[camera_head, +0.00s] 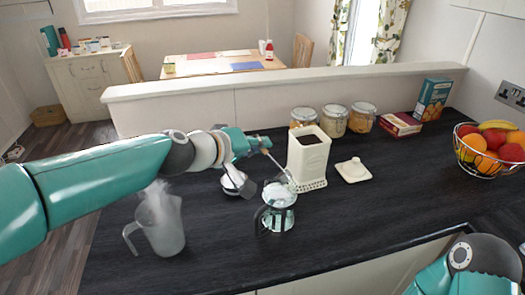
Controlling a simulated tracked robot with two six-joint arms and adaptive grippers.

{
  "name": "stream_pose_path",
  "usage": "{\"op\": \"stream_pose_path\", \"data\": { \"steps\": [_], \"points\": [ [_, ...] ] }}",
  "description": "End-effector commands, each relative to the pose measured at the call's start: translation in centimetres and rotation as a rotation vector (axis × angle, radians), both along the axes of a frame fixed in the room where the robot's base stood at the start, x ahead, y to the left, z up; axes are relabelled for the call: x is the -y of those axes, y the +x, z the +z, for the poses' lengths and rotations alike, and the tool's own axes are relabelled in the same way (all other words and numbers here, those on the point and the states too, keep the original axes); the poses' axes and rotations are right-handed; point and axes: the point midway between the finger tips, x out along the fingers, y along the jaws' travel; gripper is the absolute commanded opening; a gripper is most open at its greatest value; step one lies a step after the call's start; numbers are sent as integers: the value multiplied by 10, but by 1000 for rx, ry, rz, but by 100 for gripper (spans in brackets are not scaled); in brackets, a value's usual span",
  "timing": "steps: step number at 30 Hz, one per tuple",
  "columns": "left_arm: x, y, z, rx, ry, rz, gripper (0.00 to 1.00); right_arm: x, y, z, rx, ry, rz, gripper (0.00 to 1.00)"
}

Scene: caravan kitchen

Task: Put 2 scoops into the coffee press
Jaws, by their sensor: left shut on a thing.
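The coffee press (278,218), a glass pot with a dark handle and frame, stands on the dark worktop at the middle. My left gripper (262,143) is shut on a thin scoop (277,166), above and behind the press. The scoop slants down to the right, its lower end near the press's back right rim. Whether it holds coffee is too small to tell. An open cream canister (306,160) with dark coffee inside stands behind and right of the press. Its lid (353,170) lies to its right. My right arm shows at the bottom right, its gripper out of view.
A clear jug (160,228) stands at the left front, below my left arm. Jars (334,119), boxes (433,98) and a fruit basket (487,165) line the back and right. The front right worktop is clear.

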Motion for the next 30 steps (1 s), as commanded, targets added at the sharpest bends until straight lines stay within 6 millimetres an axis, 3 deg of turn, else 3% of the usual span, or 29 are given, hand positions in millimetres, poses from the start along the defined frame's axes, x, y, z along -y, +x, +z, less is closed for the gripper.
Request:
{"op": "stream_pose_path", "data": {
  "steps": [30],
  "points": [
    [-16,9,-37,-189,-356,1,0,0,0,-75,0,0,0,40]
  ]
}}
